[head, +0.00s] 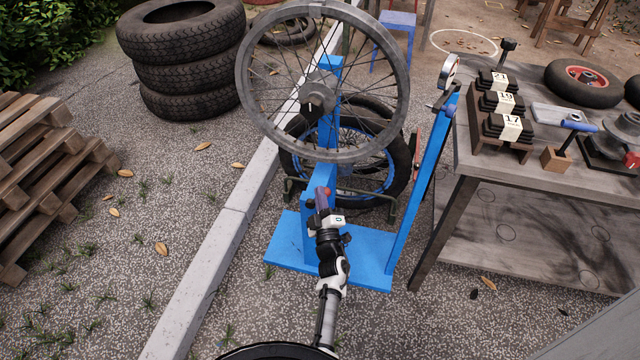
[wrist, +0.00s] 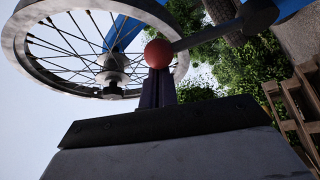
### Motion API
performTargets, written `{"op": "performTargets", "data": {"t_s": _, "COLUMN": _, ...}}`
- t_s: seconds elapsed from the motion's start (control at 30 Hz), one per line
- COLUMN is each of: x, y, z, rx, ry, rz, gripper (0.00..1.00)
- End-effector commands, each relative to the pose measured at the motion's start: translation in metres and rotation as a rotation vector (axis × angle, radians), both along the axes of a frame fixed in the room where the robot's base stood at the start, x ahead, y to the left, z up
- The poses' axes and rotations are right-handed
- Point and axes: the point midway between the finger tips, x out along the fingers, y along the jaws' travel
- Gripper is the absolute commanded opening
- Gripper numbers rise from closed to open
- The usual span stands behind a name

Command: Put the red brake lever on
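The lever shows in the wrist view as a round red knob (wrist: 158,53) with a dark bar running up right to a dark cylindrical end (wrist: 259,15). In the head view the red knob (head: 326,190) is small and partly covered, low on the blue stand (head: 285,240). My gripper (head: 322,195) is at the knob in front of the stand's post. In the wrist view my gripper's dark fingers (wrist: 157,70) are close together with their tips at the knob's lower edge. I cannot tell whether they hold it or only touch it. The spoked wheel (head: 350,150) stands above.
A second blue post with a dial (head: 450,70) rises to the right. The workbench (head: 465,155) beside it carries numbered weights (head: 498,103). Stacked tyres (head: 185,60), pallets (head: 40,170) and a kerb (head: 235,195) lie left. Paving between kerb and pallets is mostly clear.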

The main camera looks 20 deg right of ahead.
Motion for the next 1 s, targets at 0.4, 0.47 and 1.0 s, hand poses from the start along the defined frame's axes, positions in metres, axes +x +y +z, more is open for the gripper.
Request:
{"op": "performTargets", "data": {"t_s": 0.4, "x": 0.000, "y": 0.000, "z": 0.088, "rx": -0.004, "ry": -0.004, "rz": 0.000, "gripper": 0.00}}
{"op": "performTargets", "data": {"t_s": 0.47, "x": 0.000, "y": 0.000, "z": 0.104, "rx": -0.004, "ry": -0.004, "rz": -0.001, "gripper": 0.00}}
{"op": "performTargets", "data": {"t_s": 1.0, "x": 0.000, "y": 0.000, "z": 0.197, "rx": -0.001, "ry": -0.003, "rz": 0.001, "gripper": 0.00}}
